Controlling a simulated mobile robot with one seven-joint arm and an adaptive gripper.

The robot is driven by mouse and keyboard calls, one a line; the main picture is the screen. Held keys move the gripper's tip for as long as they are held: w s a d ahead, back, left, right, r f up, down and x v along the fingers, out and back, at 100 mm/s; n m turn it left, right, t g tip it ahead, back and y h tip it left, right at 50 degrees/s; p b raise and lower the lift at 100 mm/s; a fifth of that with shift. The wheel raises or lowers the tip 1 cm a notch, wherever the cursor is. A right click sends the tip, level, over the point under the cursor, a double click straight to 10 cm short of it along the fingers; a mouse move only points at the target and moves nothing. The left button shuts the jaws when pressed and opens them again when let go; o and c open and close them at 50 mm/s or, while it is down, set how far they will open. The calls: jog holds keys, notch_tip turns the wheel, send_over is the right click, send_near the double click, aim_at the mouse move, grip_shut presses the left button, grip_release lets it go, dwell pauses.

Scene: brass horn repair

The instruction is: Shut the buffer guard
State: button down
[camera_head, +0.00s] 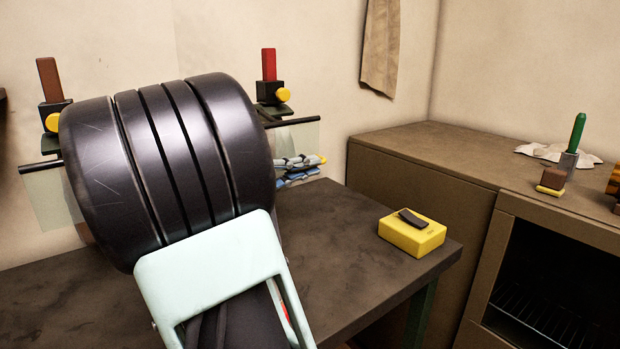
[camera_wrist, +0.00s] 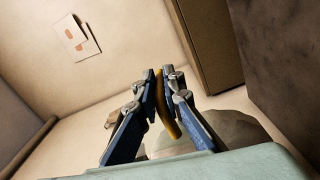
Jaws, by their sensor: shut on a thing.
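The buffer is mostly hidden behind my arm in the head view. Clear guard panes show on both sides of the arm, the left pane (camera_head: 52,205) and the right pane (camera_head: 305,137), each below a black bar. My gripper (camera_head: 312,162) is at the lower edge of the right pane, with a small yellow tip showing at its fingers. In the wrist view, my gripper (camera_wrist: 160,82) is shut on a curved yellow strip (camera_wrist: 166,115), which looks like a guard's handle. A pale rounded shape (camera_wrist: 225,135) lies behind the fingers; I cannot tell what it is.
A yellow switch box (camera_head: 412,236) with a dark rocker sits at the dark bench's (camera_head: 330,225) right end. A brown cabinet (camera_head: 425,165) stands right of it, holding a green-handled tool (camera_head: 577,132) and a white cloth (camera_head: 540,151). An apron-like cloth (camera_head: 380,45) hangs on the wall.

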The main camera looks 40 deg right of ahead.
jog(key=shift+w+r, duration=0.25)
jog(key=shift+w, duration=0.05)
jog(key=c, duration=2)
grip_release()
jog(key=shift+f, duration=0.1)
jog(key=shift+c, duration=0.2)
jog(key=shift+a+f, duration=0.1)
jog(key=shift+a, duration=0.05)
jog(key=w+a, duration=0.1)
jog(key=a, duration=1)
jog(key=shift+w+a, duration=0.15)
jog(key=shift+a, duration=0.2)
